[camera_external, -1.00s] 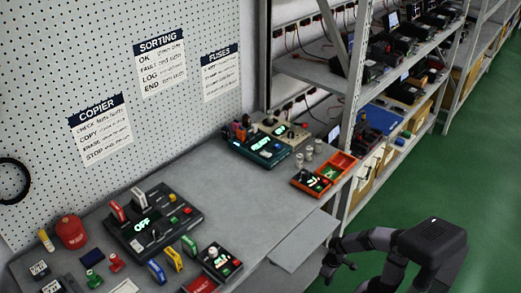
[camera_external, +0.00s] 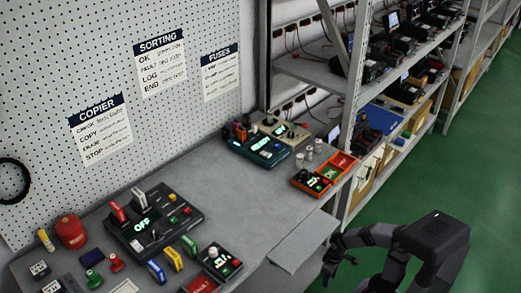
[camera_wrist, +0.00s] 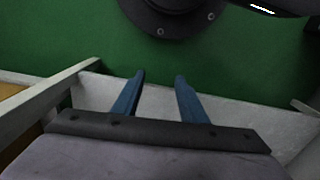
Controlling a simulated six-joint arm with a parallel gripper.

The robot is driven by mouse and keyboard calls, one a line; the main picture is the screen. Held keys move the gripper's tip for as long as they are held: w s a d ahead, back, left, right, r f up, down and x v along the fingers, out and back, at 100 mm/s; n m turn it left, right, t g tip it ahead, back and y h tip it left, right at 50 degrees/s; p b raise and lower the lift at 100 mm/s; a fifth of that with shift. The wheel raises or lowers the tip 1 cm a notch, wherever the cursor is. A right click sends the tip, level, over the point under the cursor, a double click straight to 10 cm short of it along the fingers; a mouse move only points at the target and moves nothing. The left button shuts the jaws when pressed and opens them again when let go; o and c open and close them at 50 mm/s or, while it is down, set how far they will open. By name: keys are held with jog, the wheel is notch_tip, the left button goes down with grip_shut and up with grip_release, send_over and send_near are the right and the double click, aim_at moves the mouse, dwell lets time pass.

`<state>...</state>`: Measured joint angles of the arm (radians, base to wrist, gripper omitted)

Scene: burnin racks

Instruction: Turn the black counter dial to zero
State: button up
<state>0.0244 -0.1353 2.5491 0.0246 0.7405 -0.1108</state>
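A small black box with a round pale knob and a lit display (camera_external: 218,261) sits at the near edge of the grey bench in the external view. It looks like the counter, but its digits are too small to read, and the dial's setting cannot be told. My gripper (camera_external: 338,268) is off the bench's right side, low over the green floor and well apart from the box. In the wrist view my gripper (camera_wrist: 160,78) shows two blue fingers spread apart with nothing between them. No dial shows in the wrist view.
An orange tray (camera_external: 341,163) and a teal device (camera_external: 262,149) stand at the back. The bench middle is clear. Shelving (camera_external: 352,100) rises at right.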

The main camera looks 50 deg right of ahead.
notch_tip(320, 180, up, 35)
jog(key=d+n+y+p, duration=0.25)
jog(key=n+p, duration=0.95)
jog(key=p, duration=1.7)
notch_tip(320, 180, up, 19)
jog(key=m+t+p, duration=0.3)
jog(key=m+p, duration=0.1)
jog(key=p, duration=1.3)
send_over(306, 173)
jog(key=s+d, duration=0.2)
jog(key=shift+y, duration=0.25)
jog(key=shift+p+x, duration=0.85)
jog(key=shift+x, duration=2.6)
jog(key=shift+d, duration=0.15)
jog(key=shift+c, duration=0.3)
grip_shut()
